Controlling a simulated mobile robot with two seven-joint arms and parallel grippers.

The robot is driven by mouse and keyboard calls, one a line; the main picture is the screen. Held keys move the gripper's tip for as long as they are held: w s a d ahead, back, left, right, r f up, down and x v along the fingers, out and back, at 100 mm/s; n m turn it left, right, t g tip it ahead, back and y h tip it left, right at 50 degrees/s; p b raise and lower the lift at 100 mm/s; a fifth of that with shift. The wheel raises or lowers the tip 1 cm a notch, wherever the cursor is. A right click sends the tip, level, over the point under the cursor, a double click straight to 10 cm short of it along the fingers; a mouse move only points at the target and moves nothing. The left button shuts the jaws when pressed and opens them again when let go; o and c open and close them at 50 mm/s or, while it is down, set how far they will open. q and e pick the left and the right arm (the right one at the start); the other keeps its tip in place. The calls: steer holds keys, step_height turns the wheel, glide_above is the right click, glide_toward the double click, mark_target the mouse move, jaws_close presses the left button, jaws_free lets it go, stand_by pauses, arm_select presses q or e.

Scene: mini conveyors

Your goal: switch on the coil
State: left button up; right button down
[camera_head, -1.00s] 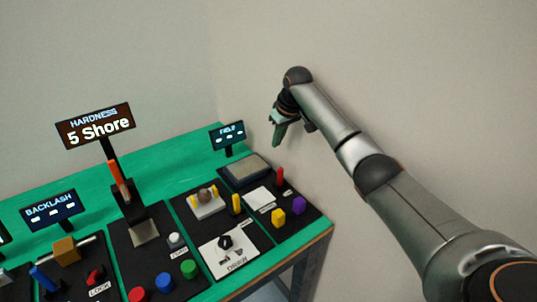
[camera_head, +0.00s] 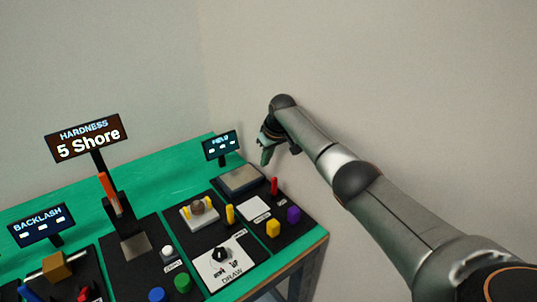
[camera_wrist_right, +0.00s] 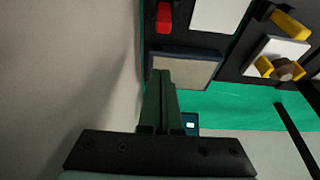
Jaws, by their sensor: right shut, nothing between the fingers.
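The station under the small display reading FIELD (camera_head: 221,145) has a grey square plate (camera_head: 240,178) and an upright red lever (camera_head: 275,186) on a black panel. No part is labelled as a coil that I can read. In the right wrist view the plate (camera_wrist_right: 184,69) lies just beyond my fingertips and the red lever (camera_wrist_right: 164,17) is past it. My right gripper (camera_head: 265,156) is shut and empty, pointing down near the back right corner of the plate. Its closed fingers (camera_wrist_right: 163,76) also show in the right wrist view. My left gripper is not in view.
A bare wall stands close behind my right arm.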

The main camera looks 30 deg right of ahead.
mark_target(274, 187)
steer(key=shift+b+x, duration=0.45)
steer(key=shift+x, duration=0.75)
steer(key=shift+b+x, duration=0.8)
steer(key=shift+x, duration=0.1)
steer(key=shift+s+r+p, duration=0.1)
steer(key=shift+r+p, duration=0.05)
steer(key=shift+p, duration=0.25)
steer(key=shift+s+d+p, duration=0.15)
steer(key=shift+s+p, duration=0.45)
steer(key=shift+p, duration=0.2)
steer(key=shift+s+p, duration=0.5)
steer(key=shift+p, duration=0.05)
steer(key=shift+s+p, duration=0.45)
steer(key=shift+s, duration=0.4)
